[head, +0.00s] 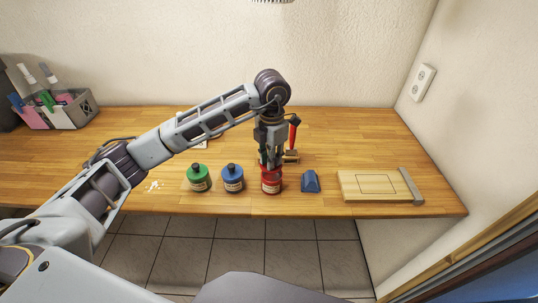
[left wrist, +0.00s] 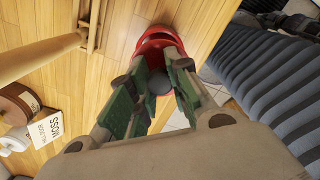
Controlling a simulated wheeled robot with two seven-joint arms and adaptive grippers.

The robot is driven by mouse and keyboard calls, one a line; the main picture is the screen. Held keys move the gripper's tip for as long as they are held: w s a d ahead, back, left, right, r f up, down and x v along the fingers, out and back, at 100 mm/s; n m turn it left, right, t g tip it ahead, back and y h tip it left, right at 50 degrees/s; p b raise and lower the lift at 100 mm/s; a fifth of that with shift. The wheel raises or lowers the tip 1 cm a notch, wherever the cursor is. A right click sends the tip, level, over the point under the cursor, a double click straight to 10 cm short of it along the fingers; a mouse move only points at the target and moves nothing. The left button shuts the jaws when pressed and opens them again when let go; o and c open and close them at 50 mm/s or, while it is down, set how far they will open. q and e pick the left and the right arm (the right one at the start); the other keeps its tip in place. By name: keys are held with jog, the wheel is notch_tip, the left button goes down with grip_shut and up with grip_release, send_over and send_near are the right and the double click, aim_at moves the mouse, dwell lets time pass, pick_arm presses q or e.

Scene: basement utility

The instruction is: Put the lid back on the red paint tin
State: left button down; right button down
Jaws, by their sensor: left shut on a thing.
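The red paint tin (head: 271,184) stands near the front edge of the wooden bench. My left gripper (head: 270,163) points straight down, directly over the tin's top. In the left wrist view the gripper (left wrist: 157,85) is shut on a dark round knob (left wrist: 151,80), which looks like the lid's knob. The red tin (left wrist: 150,42) shows just beyond the fingertips. The fingers hide the lid's rim and the tin's mouth, so I cannot tell whether the lid touches the tin. My right gripper is out of view.
A blue tin (head: 233,179) and a green tin (head: 198,178), both with dark knobs, stand left of the red tin. A blue block (head: 311,182) and a wooden board (head: 372,186) lie to the right. A red-handled tool (head: 294,130) stands behind. A grey caddy (head: 72,116) sits far left.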

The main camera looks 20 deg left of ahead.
pick_arm(q)
jog(key=shift+w+f, duration=0.1)
jog(key=shift+f, duration=0.55)
jog(key=shift+w+d+f+b, duration=0.1)
jog(key=shift+d+f+b, duration=0.05)
jog(key=shift+f+b, duration=0.9)
jog(key=shift+b, duration=0.05)
jog(key=shift+s, duration=0.2)
jog(key=shift+w+d, duration=0.15)
jog(key=shift+w, duration=0.15)
jog(key=shift+s+b, duration=0.15)
jog(key=shift+b, duration=0.15)
jog(key=shift+a, duration=0.2)
dwell(0.5)
jog(key=shift+f+b, duration=0.2)
jog(key=shift+b, duration=0.2)
dwell(0.3)
